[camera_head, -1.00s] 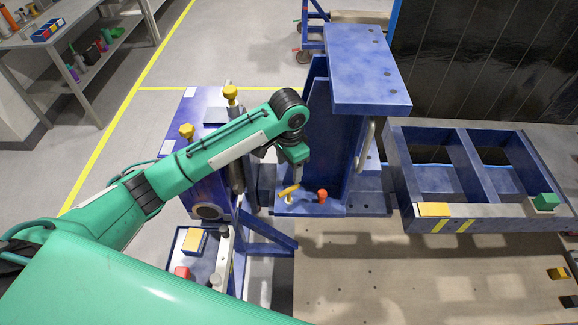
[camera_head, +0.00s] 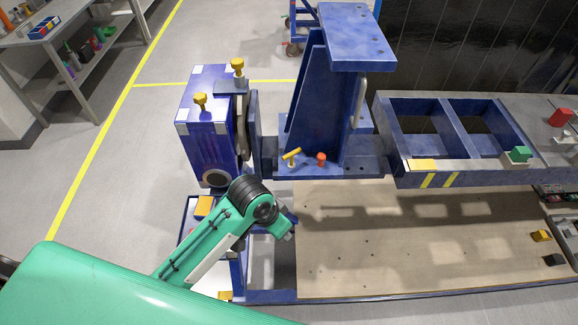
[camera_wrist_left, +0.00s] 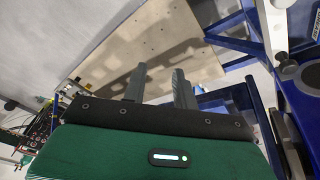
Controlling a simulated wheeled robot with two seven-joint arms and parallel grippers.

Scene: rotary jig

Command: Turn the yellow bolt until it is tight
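A yellow bolt (camera_head: 291,155) with a bar-like head stands on the blue base plate of the jig, left of a red knob (camera_head: 321,159). Its head lies slanted, right end higher in the picture. Whether its foot is seated is too small to tell. My left gripper (camera_head: 288,229) is below the bolt in the head view, clear of it and above the jig's lower frame. In the left wrist view my left gripper (camera_wrist_left: 159,84) has its two fingers apart with nothing between them. The bolt is not seen there. My right gripper is not in view.
A blue upright bracket (camera_head: 325,100) rises behind the bolt. A blue housing (camera_head: 205,135) with two yellow knobs stands to the left. A blue open frame (camera_head: 392,150) extends to the right. The tan board (camera_head: 400,250) in front has free room above it.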

